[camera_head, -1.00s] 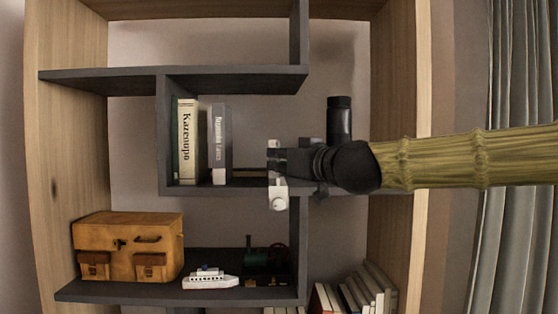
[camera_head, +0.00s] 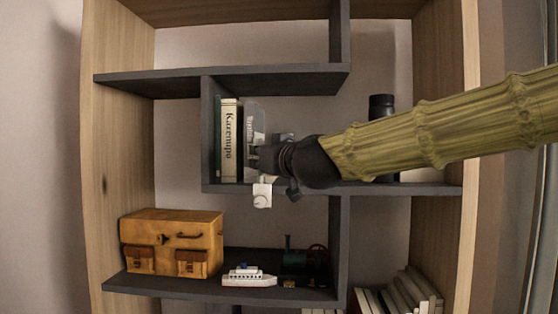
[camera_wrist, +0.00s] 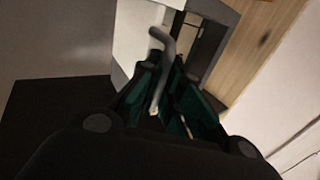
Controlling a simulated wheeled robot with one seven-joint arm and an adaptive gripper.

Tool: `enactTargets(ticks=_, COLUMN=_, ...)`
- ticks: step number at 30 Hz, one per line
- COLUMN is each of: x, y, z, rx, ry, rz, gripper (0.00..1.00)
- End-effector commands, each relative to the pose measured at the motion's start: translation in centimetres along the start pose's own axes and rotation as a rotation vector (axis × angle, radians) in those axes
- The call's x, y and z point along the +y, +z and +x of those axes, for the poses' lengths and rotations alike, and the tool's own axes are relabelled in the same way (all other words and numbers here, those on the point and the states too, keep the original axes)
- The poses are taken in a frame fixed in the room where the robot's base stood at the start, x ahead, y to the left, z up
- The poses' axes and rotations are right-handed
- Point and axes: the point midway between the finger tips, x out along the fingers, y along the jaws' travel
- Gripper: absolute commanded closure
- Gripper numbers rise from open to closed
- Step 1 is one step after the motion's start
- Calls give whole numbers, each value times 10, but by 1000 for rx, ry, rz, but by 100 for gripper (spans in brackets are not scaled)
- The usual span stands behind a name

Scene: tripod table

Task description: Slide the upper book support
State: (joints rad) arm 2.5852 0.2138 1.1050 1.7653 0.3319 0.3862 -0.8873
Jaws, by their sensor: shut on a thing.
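My gripper (camera_head: 266,160) is in front of the middle shelf (camera_head: 345,188), close to the right side of the standing books. In the wrist view my gripper (camera_wrist: 163,90) has green-lined fingers shut on a grey curved bar, which I take for the upper book support (camera_wrist: 165,43). In the head view my gripper and arm hide most of the support. A pale piece with a round knob (camera_head: 262,196) shows below the gripper at the shelf edge; I cannot tell whether it belongs to the support. The white book Kazenupo (camera_head: 229,140) stands upright; a grey book (camera_head: 254,122) beside it is partly hidden.
A dark cylinder (camera_head: 381,105) stands on the shelf behind my arm. Below are an orange-brown case (camera_head: 172,242), a white toy ship (camera_head: 248,276) and a dark toy engine (camera_head: 302,262). Several books (camera_head: 405,297) lean at the lower right. A dark upper shelf (camera_head: 275,78) overhangs.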

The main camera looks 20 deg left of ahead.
Motion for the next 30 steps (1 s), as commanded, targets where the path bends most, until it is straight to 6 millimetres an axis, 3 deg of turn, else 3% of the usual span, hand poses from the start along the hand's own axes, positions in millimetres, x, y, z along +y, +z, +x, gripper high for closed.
enactTargets(ticks=14, x=-9, y=-2, z=6, rx=4, ry=2, rz=0, gripper=100)
enactTargets(ticks=15, x=-8, y=-2, z=6, rx=4, ry=2, rz=0, gripper=90)
enactTargets(ticks=18, x=-9, y=-2, z=6, rx=3, ry=2, rz=0, gripper=71)
enactTargets(ticks=30, x=-9, y=-1, z=3, rx=2, ry=1, rz=-1, gripper=71)
